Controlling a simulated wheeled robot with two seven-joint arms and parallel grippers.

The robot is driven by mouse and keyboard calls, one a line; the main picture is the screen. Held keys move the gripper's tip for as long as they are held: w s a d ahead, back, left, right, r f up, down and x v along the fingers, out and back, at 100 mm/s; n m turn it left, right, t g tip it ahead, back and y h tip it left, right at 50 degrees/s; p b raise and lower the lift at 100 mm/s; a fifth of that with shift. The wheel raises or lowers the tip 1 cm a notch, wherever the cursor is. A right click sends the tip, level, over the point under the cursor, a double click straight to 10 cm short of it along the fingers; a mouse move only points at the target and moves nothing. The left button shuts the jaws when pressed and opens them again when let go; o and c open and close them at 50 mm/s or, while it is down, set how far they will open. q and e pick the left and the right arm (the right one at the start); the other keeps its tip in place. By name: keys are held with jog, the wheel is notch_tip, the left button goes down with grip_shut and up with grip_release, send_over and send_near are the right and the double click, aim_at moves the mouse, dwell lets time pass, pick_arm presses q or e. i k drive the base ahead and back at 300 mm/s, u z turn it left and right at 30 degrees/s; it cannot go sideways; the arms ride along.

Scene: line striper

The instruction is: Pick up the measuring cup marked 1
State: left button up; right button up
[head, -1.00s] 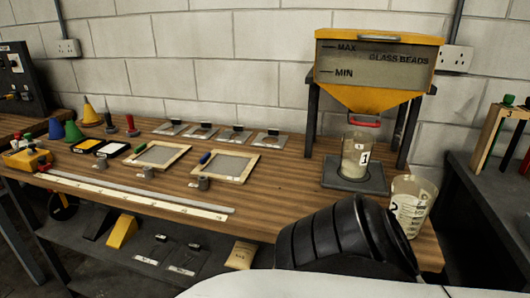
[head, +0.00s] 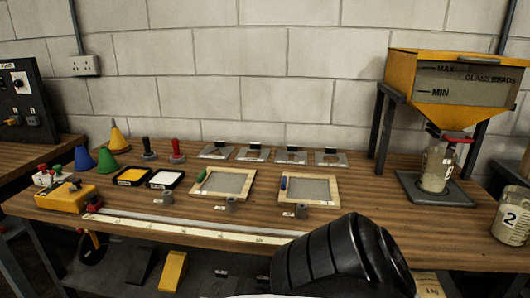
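The measuring cup marked 1 (head: 435,172) is a clear cup with a white label. It stands upright on a dark square pad (head: 428,198) under the glass-bead hopper (head: 455,85), just below the red outlet. Its number is hard to read from this angle. A second clear cup, marked 2 (head: 510,222), stands at the right edge of the picture, partly cut off. Neither of my grippers is in view. A black ribbed part of my own arm covers the lower middle, in front of the bench.
The wooden bench (head: 400,232) holds two framed screens, several metal stencil plates (head: 290,155), two ink pads, cones (head: 119,137), a yellow box (head: 66,195) and a long rule (head: 190,228). Bare wood lies between the right screen (head: 328,190) and the pad.

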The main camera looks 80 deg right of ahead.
aim_at(438, 164)
jog(key=z, duration=2.15)
